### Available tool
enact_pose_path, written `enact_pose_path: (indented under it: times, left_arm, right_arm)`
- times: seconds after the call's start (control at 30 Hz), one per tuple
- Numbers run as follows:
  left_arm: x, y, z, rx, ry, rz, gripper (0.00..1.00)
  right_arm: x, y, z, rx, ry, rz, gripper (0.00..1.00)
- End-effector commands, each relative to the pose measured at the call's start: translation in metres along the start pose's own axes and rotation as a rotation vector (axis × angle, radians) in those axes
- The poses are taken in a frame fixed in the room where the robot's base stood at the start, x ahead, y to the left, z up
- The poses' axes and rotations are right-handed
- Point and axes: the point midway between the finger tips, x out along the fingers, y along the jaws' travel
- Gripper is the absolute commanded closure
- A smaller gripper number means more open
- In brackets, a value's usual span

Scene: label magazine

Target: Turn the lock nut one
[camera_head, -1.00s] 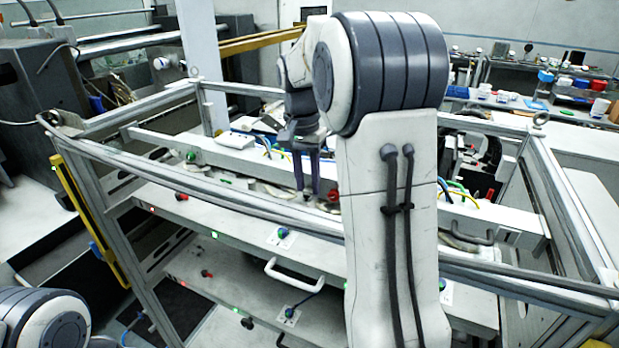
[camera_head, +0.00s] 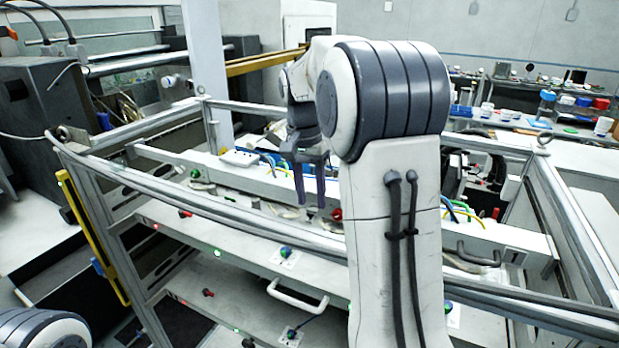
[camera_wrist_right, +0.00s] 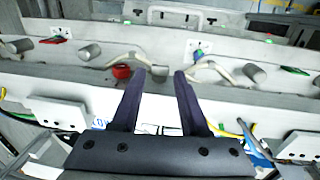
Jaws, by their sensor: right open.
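My right gripper (camera_head: 310,200) hangs fingers-down over the upper rail of the frame in the head view. In the right wrist view the two dark fingers of this gripper (camera_wrist_right: 160,73) stand apart with nothing between them. A round red knob (camera_wrist_right: 122,72) is just left of the left fingertip; whether they touch is unclear. The red knob (camera_head: 336,213) also shows right of the fingers in the head view. A green and blue knob (camera_wrist_right: 197,54) lies beyond the right fingertip. I cannot tell which part is the lock nut. My left gripper is out of view.
A metal frame carries several long grey rails (camera_head: 240,262) with knobs, small green and red lights and a white handle (camera_head: 297,298). Grey cylinders (camera_wrist_right: 90,52) and bent levers sit near the fingers. White boxes (camera_wrist_right: 57,112) and coloured cables are on the near side.

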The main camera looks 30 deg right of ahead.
Motion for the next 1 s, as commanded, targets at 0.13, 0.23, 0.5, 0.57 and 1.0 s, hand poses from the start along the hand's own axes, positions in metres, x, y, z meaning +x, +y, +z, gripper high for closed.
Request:
enact_pose_path:
  times: [0.13,0.23,0.5,0.57,1.0]
  left_arm:
    - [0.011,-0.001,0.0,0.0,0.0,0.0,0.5]
    - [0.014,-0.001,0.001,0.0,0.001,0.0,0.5]
    - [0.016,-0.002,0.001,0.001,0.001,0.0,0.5]
    - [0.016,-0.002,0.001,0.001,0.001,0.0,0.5]
    - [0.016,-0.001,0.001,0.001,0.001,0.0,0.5]
  right_arm:
    - [-0.026,-0.001,-0.001,-0.001,0.005,-0.004,0.56]
    - [-0.046,-0.001,-0.001,-0.001,0.004,-0.004,0.56]
    - [-0.083,-0.001,0.0,-0.001,0.001,-0.001,0.56]
    - [-0.087,-0.001,0.0,-0.001,0.0,-0.001,0.56]
    - [-0.091,0.0,0.001,-0.001,-0.001,0.0,0.56]
